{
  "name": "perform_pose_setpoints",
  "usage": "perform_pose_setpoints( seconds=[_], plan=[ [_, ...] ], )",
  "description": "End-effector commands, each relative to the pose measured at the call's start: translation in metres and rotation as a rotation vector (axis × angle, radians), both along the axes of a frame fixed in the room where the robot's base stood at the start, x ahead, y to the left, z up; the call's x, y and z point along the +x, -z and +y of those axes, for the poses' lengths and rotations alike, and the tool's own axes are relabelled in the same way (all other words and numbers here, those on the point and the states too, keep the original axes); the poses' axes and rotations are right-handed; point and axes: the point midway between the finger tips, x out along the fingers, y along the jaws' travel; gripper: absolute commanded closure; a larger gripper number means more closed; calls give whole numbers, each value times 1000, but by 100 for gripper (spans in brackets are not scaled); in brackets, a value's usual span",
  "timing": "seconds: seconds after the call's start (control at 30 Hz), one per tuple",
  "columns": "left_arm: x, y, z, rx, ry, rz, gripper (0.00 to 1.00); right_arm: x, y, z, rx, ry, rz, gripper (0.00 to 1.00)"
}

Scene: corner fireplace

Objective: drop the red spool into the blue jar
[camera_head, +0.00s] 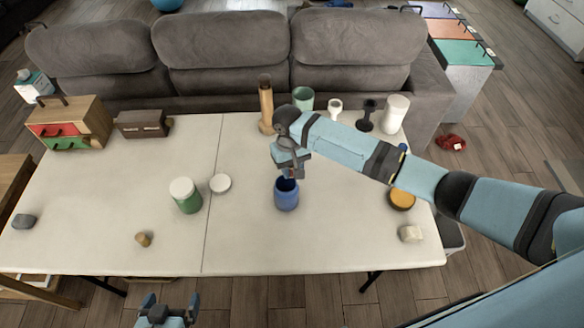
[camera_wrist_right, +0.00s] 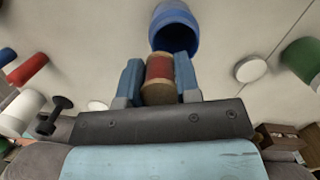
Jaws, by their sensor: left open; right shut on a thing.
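The blue jar (camera_head: 286,196) stands upright and open on the white table, near its middle. In the right wrist view the jar (camera_wrist_right: 176,22) shows its dark open mouth just beyond my fingertips. My right gripper (camera_head: 291,172) is shut on the red spool (camera_wrist_right: 160,72), which has a red middle and tan ends. In the head view the gripper hangs over the jar's mouth and mostly hides the spool. The spool looks above the jar; I cannot tell how its lower end meets the rim. My left gripper (camera_head: 168,312) is open and empty, below the table's front edge.
A green jar (camera_head: 186,196) with a white lid and a loose white lid (camera_head: 221,184) stand left of the blue jar. A wooden bottle (camera_head: 266,105) and a teal cup (camera_head: 303,98) stand behind. An orange-topped round container (camera_head: 401,199) is at right. The front middle is clear.

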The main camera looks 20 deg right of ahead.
Motion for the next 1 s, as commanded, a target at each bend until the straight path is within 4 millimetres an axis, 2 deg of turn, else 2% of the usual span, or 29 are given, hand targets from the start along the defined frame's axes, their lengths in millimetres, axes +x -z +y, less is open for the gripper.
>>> perform_pose_setpoints(
  seconds=[0.03, 0.1, 0.4, 0.43, 0.53, 0.57, 0.87, 1.0],
  plan=[
    [-1, 12, -2, -2, 3, 4, 0, 0, 11, 0, 0, 0, -1, 91],
    [-2, 16, -5, -6, 7, 9, 0, 0, 14, 0, 0, -1, 0, 91],
    [-2, 11, -10, -14, 13, 3, 0, 0, 14, 0, 0, -1, 0, 91],
    [-2, 10, -10, -15, 13, 2, 0, 0, 14, 0, 0, -1, 0, 67],
    [-1, 10, -9, -13, 12, -1, 0, 0, 14, 0, 0, -1, 0, 44],
    [-1, 10, -8, -13, 11, -1, 0, 0, 14, 0, 0, -1, 0, 40],
    [-2, 14, -6, -8, 8, 6, 0, 0, 12, 0, 0, -1, -1, 40],
    [-3, 17, -5, -7, 8, 10, 0, 3, -2, 0, 1, -1, -3, 40]
  ],
)
